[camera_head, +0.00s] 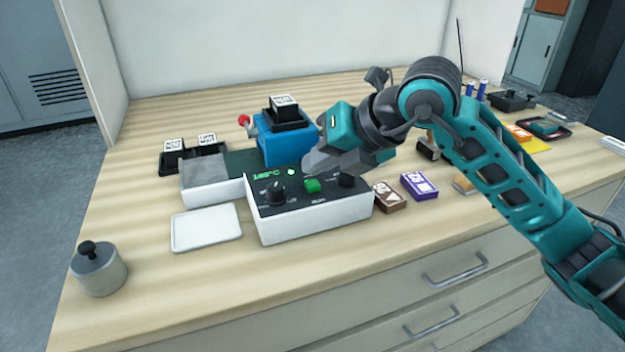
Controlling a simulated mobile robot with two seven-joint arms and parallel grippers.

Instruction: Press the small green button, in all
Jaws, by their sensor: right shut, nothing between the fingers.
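The small green button (312,186) sits on the dark top panel of a white control box (310,218), between two black knobs. A green display (267,175) reading what looks like 160°C and a small lit lamp (291,171) are behind it. My right gripper (306,170) is shut and empty, its tip just above and behind the green button. I cannot tell whether the tip touches the button. My left gripper is not in view.
A blue machine (285,143) with a red knob stands behind the box. A white tray (207,228) lies left of it, and a metal weight (98,268) stands at the front left. Brown (389,196) and purple (419,185) boxes lie to the right. The front left tabletop is mostly free.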

